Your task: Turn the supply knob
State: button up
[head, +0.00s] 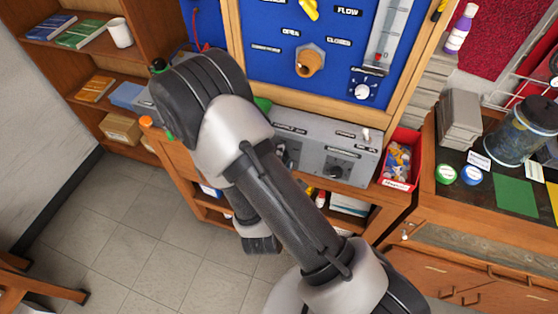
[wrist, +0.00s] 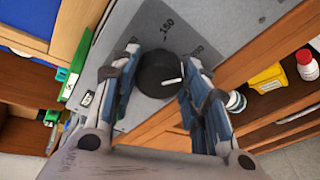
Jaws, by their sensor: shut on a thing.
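In the wrist view, a round black knob (wrist: 158,84) with a white pointer line sits on a grey panel with printed numbers, "150" among them. My gripper (wrist: 160,72) has one finger on each side of the knob and is shut on it. The pointer lies nearly level in the picture, toward the right finger. Another dark knob (head: 337,170) shows on the right of that box.
Above the box is a blue board with an orange-brown valve knob (head: 309,62) and a white dial (head: 362,91). A red bin (head: 413,151) stands right of the box. In the wrist view, a yellow container (wrist: 268,78) and a white bottle (wrist: 306,66) stand on a shelf.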

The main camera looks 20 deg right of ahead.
jog(key=o, duration=1.1)
